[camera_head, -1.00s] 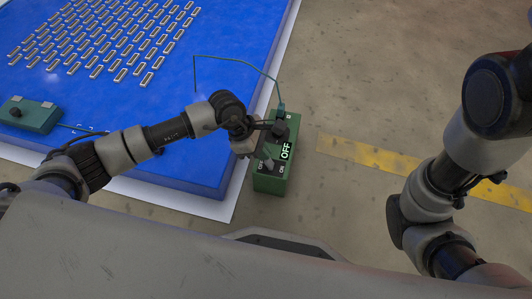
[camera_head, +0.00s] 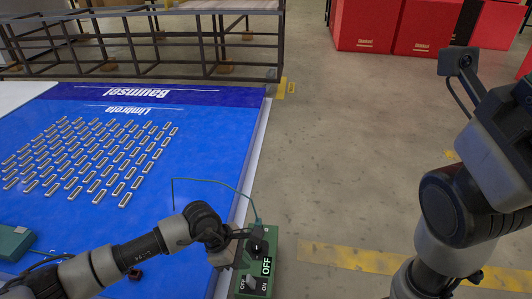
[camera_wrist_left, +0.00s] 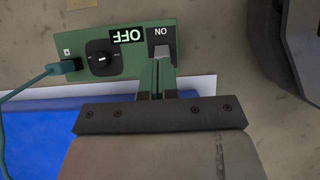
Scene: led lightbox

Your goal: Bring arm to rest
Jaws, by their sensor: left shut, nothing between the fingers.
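My left arm (camera_head: 150,245) reaches in from the lower left in the head view. Whether the fingertips touch the box cannot be told. My right arm (camera_head: 450,210) is raised at the right of the head view. Its gripper fingers are not visible.
A large blue lightbox panel (camera_head: 150,215) with rows of small LED modules lies left of the box. A teal cable (camera_head: 205,181) runs from the box to the panel. Metal racks (camera_head: 150,40) and red bins (camera_head: 430,25) stand behind. Floor between is clear.

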